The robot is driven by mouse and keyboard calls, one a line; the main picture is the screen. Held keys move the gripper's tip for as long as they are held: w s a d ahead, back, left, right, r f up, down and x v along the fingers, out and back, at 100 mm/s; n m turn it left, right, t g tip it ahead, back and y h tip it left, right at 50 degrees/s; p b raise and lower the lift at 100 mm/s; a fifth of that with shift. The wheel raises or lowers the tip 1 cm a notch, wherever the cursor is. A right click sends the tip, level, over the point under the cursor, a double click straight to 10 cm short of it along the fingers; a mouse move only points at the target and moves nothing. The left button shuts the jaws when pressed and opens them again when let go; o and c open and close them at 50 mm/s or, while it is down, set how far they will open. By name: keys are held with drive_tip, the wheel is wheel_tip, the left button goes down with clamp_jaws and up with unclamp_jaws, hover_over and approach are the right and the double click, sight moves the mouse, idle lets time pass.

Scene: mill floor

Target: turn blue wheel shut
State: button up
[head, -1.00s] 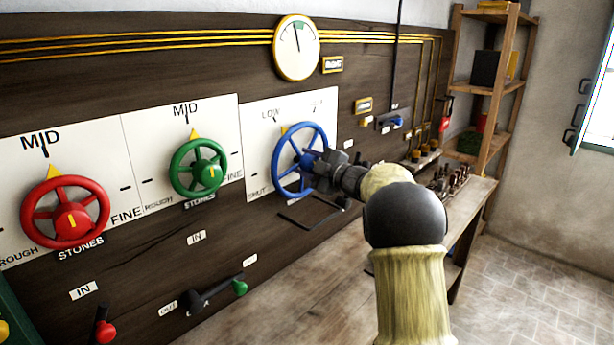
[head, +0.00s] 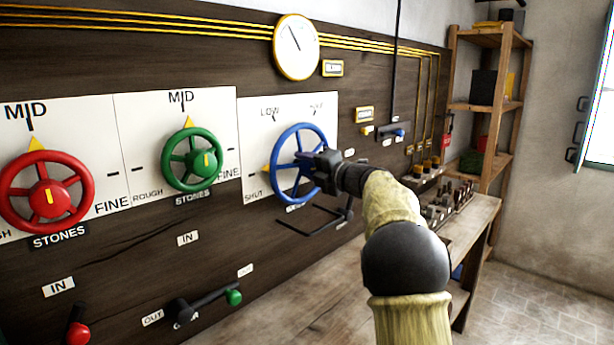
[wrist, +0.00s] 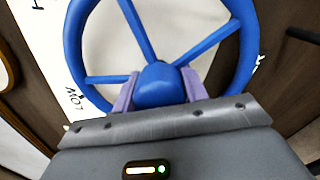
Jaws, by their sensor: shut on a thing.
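The blue wheel (head: 275,193) is mounted on a white plate lettered LOW at the top and SHUT at the lower left. Its yellow pointer (head: 267,170) sticks out at the left rim, toward a dark mark just above SHUT. My gripper (head: 318,172) is at the wheel's centre. In the wrist view, its two pale purple fingers (wrist: 158,88) are shut on the blue hub, one on each side. The wheel's rim and spokes (wrist: 106,79) also show there. My gripper hides part of the wheel's right side in the head view.
A red wheel (head: 17,215) and a green wheel (head: 181,181) are at the left. A gauge (head: 296,60) hangs above. Black bent bars (head: 310,228) and a green-knobbed lever (head: 233,297) sit below. The bench (head: 290,315) is largely clear in front; shelves (head: 485,108) stand right.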

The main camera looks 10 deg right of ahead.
drive_tip(key=shift+f+n+b, duration=0.15)
drive_tip(key=shift+n+b, duration=0.25)
drive_tip(key=shift+n, duration=0.2)
drive_tip(key=o, duration=1)
drive_tip(key=b+v, duration=0.2)
drive_tip(key=v, duration=1.5)
drive_tip(key=shift+d, duration=0.25)
